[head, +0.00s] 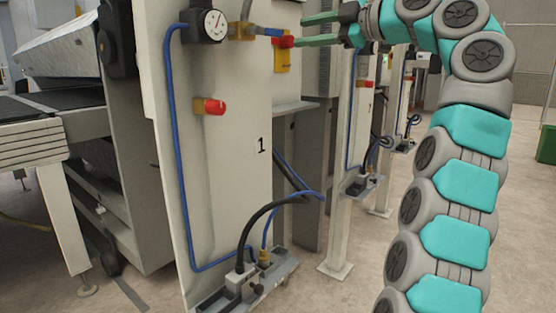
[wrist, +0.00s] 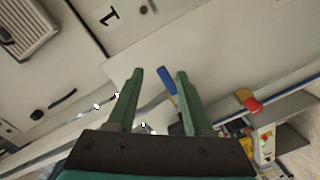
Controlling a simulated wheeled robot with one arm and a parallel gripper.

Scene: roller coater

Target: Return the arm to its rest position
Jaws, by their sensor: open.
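My gripper (head: 305,30) is at the top middle of the head view, with its two green fingers apart. My teal and grey arm (head: 465,185) rises along the right side and bends left at the top towards the machine panel. In the wrist view the gripper (wrist: 158,74) is open. A blue part (wrist: 167,80) shows between its fingers, apparently behind them. In the head view the fingertips are close to a red and yellow valve fitting (head: 283,55); whether they touch it I cannot tell.
The pale panel marked 1 (head: 225,150) stands left of my gripper, with a gauge (head: 205,22), a red knob (head: 210,106) and blue hoses. Further posts with fittings (head: 345,200) stand behind. A conveyor machine (head: 50,135) is at left. Floor at right is mostly open.

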